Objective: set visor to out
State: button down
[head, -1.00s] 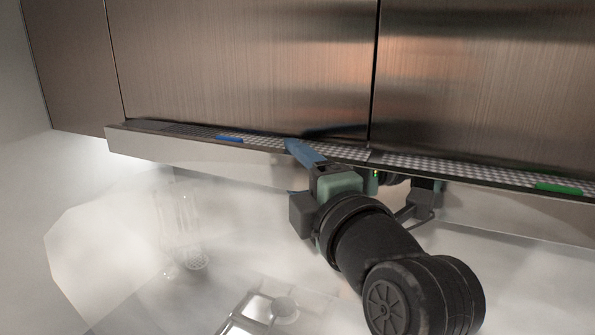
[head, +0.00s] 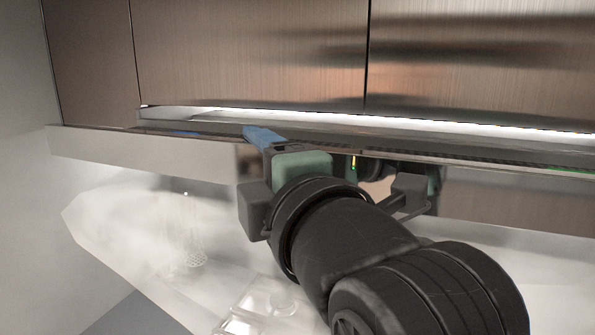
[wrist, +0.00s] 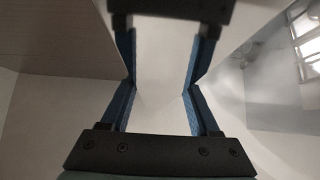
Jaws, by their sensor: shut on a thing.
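The visor (head: 125,150) is a long, shiny panel below the cabinet doors. It stands forward of the doors, with a gap and a bright strip showing behind its top edge. My gripper (head: 258,135) is at the visor's front edge, left of the middle; one blue finger shows over the top, and the other is hidden. In the wrist view my gripper (wrist: 158,90) has its two blue fingertips against the visor's reflective face (wrist: 160,55), which mirrors them. The jaws are shut on the visor, though the exact grip on its edge is hard to see.
Cabinet doors (head: 250,50) rise above the visor. Below is a pale counter with a clear glass-like object (head: 190,250) and a shiny object (head: 255,308), both hazy. My arm covers the lower right. A wall (head: 25,200) is at left.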

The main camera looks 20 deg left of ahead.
jog(key=shift+s+a+f, duration=0.1)
jog(key=shift+a+f, duration=0.05)
jog(key=shift+f, duration=0.05)
jog(key=c, duration=0.5)
grip_release()
jog(key=o, duration=0.4)
jog(key=shift+s+r, duration=0.15)
jog(key=shift+s, duration=0.1)
jog(key=shift+w, duration=0.1)
jog(key=b+v, duration=0.4)
jog(key=v, duration=0.9)
jog(key=shift+b, duration=0.35)
jog(key=shift+w+r, duration=0.1)
